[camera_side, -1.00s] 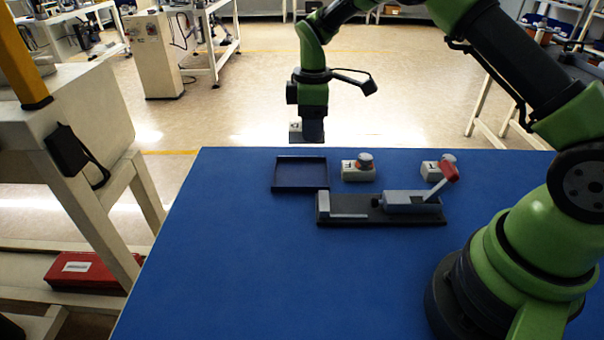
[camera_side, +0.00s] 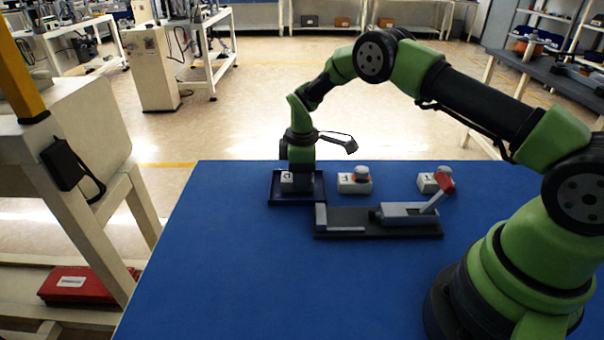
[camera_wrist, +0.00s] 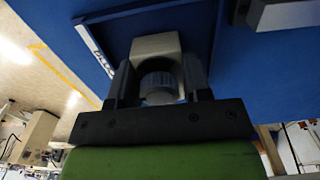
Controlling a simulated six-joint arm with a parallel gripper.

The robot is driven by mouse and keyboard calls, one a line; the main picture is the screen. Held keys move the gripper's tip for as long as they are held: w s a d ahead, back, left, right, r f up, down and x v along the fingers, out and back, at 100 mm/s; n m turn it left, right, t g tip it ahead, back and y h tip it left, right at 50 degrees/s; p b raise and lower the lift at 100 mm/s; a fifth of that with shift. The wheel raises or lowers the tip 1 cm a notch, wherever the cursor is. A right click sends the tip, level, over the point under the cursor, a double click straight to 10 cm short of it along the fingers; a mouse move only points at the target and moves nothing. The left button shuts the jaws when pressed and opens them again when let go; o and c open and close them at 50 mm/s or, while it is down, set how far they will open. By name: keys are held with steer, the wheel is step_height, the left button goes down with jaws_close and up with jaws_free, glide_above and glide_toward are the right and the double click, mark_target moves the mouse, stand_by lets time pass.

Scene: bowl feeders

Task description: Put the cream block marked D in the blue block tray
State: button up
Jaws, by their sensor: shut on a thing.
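The cream block (camera_side: 287,182) shows a dark mark like a D on its face in the side view. My gripper (camera_side: 297,176) is shut on it and points straight down. In the wrist view the cream block (camera_wrist: 157,45) and its grey round knob (camera_wrist: 159,85) sit between the two fingers of my gripper (camera_wrist: 160,84). The blue block tray (camera_side: 273,202) is below and around the block, with its low walls on all sides. The block is within the tray's outline at or close to its floor; whether it touches cannot be told.
A cream block with a round knob (camera_side: 353,186) stands right of the tray. Another cream block (camera_side: 427,186) stands further right. A dark fixture with a grey slide and red-tipped lever (camera_side: 380,222) lies in front of them. The front left of the blue table (camera_side: 230,275) is clear.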

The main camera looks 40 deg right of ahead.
steer(key=o, duration=1)
steer(key=shift+f, duration=0.1)
steer(key=shift+o, duration=0.2)
